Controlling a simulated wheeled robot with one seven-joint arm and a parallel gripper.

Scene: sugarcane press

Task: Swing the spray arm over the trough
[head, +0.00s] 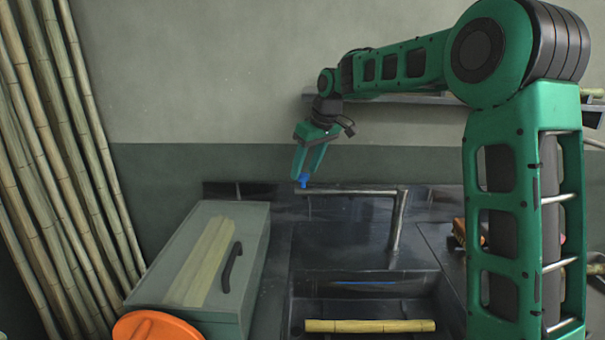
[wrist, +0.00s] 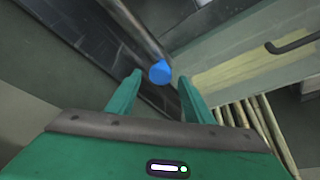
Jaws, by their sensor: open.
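The spray arm (head: 360,192) is a grey metal pipe on an upright post, with its bar running left across the back of the dark worktop. It has a blue tip (head: 304,181) at its left end. The trough (head: 292,305) is the dark sunken basin at the front, right of the bar's left end.
A grey-green box (head: 250,235) with a dark handle stands left of the trough, with an orange round thing (head: 155,327) in front. A cane piece (head: 370,326) lies across the trough. Tall canes (head: 70,160) lean at the left wall. A shelf (head: 400,98) runs behind my arm.

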